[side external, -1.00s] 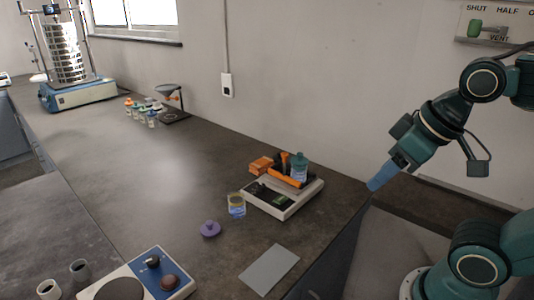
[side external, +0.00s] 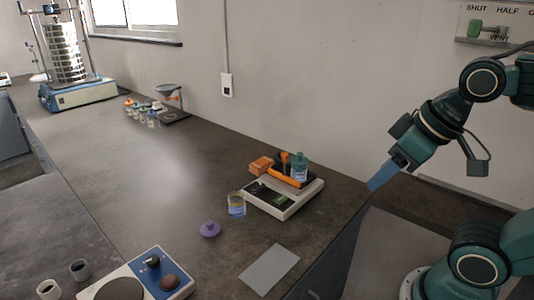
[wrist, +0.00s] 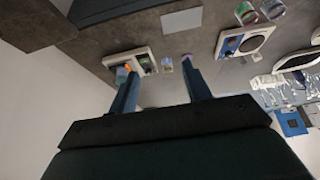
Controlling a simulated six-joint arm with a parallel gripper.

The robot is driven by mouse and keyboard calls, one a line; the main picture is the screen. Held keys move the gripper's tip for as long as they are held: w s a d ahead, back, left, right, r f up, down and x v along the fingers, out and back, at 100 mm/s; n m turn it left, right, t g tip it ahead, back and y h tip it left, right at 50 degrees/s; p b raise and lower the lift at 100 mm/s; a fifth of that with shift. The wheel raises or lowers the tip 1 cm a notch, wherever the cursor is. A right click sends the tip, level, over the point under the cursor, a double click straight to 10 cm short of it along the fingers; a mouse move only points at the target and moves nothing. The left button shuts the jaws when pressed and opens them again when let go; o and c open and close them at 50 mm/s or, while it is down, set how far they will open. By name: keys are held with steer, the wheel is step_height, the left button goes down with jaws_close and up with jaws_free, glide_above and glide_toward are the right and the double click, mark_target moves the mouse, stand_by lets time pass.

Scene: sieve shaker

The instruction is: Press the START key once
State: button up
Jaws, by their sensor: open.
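The sieve shaker stands at the far left end of the bench in the side external view, a stack of metal sieves (side external: 66,58) on a blue and white base (side external: 80,95). The START key cannot be made out at this distance. My gripper (side external: 380,180) is at the right, in the air past the near right edge of the bench, far from the shaker. In the wrist view my gripper (wrist: 159,70) shows two fingers spread apart with nothing between them.
A balance (side external: 283,208) carrying orange items and a teal bottle (side external: 299,168) stands nearest my gripper. A glass jar (side external: 237,206), purple lid (side external: 210,229), grey sheet (side external: 269,270) and hotplate (side external: 172,281) lie around it. Small bottles (side external: 141,113) stand along the wall. The middle bench is clear.

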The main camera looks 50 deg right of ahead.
jaws_close()
stand_by(1.7)
